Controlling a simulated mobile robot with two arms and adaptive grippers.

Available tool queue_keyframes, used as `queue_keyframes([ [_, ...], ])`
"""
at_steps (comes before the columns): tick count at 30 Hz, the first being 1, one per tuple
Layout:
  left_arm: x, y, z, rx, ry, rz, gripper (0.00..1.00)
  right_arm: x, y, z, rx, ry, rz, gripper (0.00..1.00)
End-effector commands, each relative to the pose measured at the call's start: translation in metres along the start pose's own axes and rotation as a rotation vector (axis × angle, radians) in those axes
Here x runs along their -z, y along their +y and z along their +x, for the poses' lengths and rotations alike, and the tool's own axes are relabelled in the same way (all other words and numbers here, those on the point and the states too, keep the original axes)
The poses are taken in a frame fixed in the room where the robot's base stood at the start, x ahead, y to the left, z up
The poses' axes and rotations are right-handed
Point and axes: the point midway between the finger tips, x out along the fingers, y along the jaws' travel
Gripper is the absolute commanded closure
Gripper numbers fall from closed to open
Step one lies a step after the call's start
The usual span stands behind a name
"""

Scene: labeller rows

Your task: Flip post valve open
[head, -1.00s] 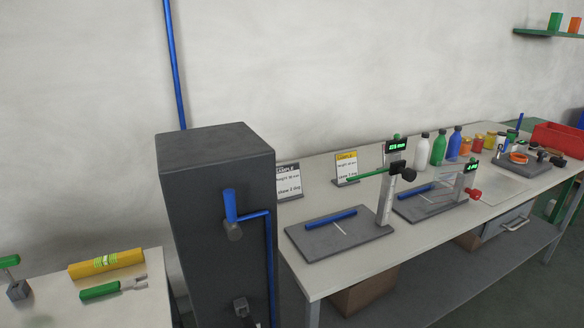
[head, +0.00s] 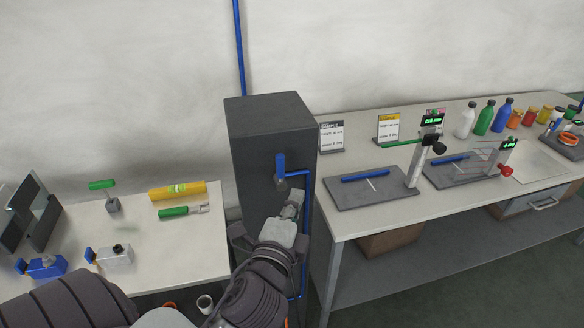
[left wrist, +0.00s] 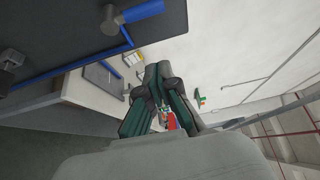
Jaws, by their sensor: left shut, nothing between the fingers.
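The post (head: 270,115) is a dark grey box standing between two benches. On its front is a valve with a short blue handle (head: 280,163) pointing up from a grey hub (head: 282,183). A blue pipe (head: 306,225) bends down the post beside it. The handle also shows at the top of the left wrist view (left wrist: 142,11), off to the side of the fingers. My left gripper (head: 293,205) is in front of the post, just below the valve in the head view. Its fingers (left wrist: 160,72) are shut and empty, apart from the handle. My right gripper is not in view.
The right bench (head: 345,222) holds two grey gauge stands and several bottles. The left bench (head: 215,262) holds a yellow cylinder (head: 178,190), a green-handled tool (head: 174,211) and small valve blocks. A second blue pipe (head: 239,50) runs up the wall behind the post.

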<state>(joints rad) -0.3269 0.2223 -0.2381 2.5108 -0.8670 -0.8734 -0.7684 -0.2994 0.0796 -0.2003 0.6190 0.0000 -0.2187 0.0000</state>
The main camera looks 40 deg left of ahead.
Motion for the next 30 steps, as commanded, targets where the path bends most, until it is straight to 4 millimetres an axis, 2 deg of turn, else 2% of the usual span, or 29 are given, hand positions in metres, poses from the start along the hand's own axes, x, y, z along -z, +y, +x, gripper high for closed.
queue_keyframes([
  [8, 0.0, 0.004, 0.017, 0.007, -0.002, -0.004, 1.0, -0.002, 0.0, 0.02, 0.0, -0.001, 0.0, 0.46],
  [18, 0.0, 0.006, 0.052, 0.006, 0.0, -0.003, 1.0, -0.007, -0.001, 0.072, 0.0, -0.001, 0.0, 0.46],
  [19, 0.0, -0.001, 0.059, 0.001, -0.002, 0.001, 1.0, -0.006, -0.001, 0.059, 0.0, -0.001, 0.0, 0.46],
  [20, -0.001, -0.003, 0.066, -0.002, -0.003, 0.002, 1.0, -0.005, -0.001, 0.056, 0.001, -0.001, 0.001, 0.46],
  [26, -0.001, -0.003, 0.103, -0.002, -0.003, 0.001, 1.0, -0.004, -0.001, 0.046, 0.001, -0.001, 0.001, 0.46],
  [30, -0.021, -0.001, 0.093, -0.004, -0.001, 0.003, 1.0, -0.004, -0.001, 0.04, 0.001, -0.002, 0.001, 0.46],
])
